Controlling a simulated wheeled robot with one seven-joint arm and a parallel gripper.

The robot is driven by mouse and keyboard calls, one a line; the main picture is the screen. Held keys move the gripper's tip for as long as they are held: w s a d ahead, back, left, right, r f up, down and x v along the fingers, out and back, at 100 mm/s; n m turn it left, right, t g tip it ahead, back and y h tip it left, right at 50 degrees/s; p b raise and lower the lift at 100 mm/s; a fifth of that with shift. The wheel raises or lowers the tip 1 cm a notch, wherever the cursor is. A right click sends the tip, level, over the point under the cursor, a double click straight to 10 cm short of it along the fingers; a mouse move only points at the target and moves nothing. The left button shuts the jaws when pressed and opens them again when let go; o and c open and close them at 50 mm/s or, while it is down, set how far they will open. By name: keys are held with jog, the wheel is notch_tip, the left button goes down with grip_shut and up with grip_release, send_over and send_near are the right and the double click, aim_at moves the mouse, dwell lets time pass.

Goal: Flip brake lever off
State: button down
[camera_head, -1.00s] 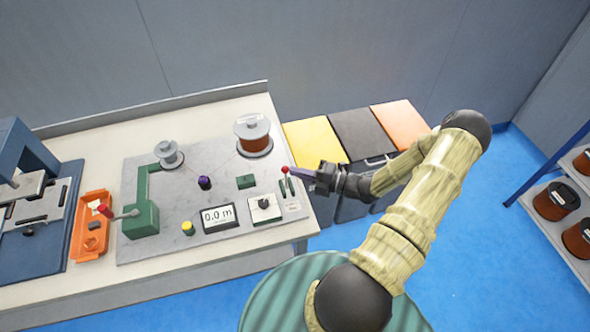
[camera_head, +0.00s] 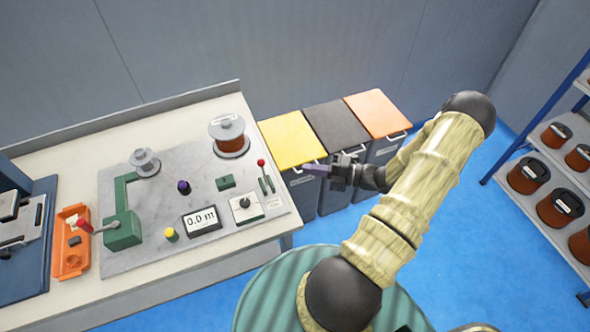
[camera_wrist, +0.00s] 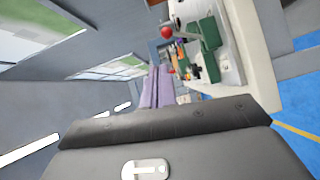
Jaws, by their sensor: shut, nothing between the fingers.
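A small lever with a red ball knob (camera_head: 261,163) stands on a green base at the right end of the grey machine plate (camera_head: 150,253), near a small label. Its shaft rises roughly upright, leaning slightly left in the head view. In the wrist view, a red ball (camera_wrist: 166,32) shows above the fingers, in front of green parts. My gripper (camera_head: 308,168) is right of the lever, clear of it, over the bins beside the table. Its purple fingers (camera_wrist: 158,86) are together and empty in the wrist view.
The plate carries a copper wire spool (camera_head: 227,134), a meter reading 0.0 m (camera_head: 201,220), a dial box (camera_head: 246,207) and a red-handled green crank unit (camera_head: 122,230). Yellow (camera_head: 290,139), black and orange bins stand right of the table. A spool rack (camera_head: 560,230) is at far right.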

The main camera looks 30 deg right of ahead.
jog(key=v, duration=0.3)
jog(key=shift+s+d+r, duration=0.1)
jog(key=shift+d+r, duration=0.05)
jog(key=shift+r, duration=0.1)
jog(key=s+a+r+n+g+h, duration=0.25)
jog(key=a+n+g, duration=0.45)
jog(key=n, duration=0.5)
jog(key=s+a+r+n+g+h, duration=0.1)
jog(key=a+r+n+g+h, duration=0.15)
jog(key=a+n+g, duration=0.6)
jog(key=a+r+n+t+h, duration=0.2)
jog(key=r+n+t+h, duration=0.1)
jog(key=n, duration=0.9)
jog(key=a+r+n+t+h, duration=0.2)
jog(key=r+n+h, duration=0.3)
jog(key=n, duration=0.8)
jog(key=shift+s+a+r+t, duration=0.15)
jog(key=shift+s+r+t, duration=0.05)
jog(key=shift+r+t, duration=0.55)
